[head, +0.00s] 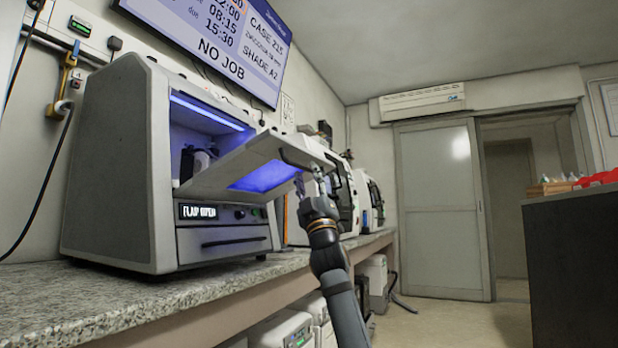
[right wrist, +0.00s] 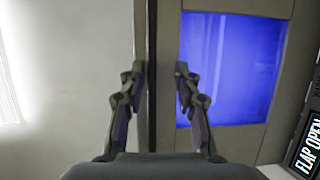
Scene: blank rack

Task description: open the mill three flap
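The mill (head: 118,165) is a grey box on the stone counter at the left. Its flap (head: 215,172) is swung down and outward, tilted, with a blue-lit window. The blue-lit chamber shows behind it. The display (head: 198,211) reads as flap open; it is clear in the right wrist view (right wrist: 308,150). My right gripper (head: 318,176) is at the flap's outer right end. In the right wrist view its fingers (right wrist: 160,72) stand apart on either side of a dark strip (right wrist: 152,40) beside the flap's window; contact cannot be told. My left gripper is not in view.
More machines (head: 368,195) stand farther along the counter (head: 130,300). A wall screen (head: 215,40) hangs above the mill. A dark cabinet (head: 575,265) stands at the right, and floor is free before the sliding door (head: 442,210).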

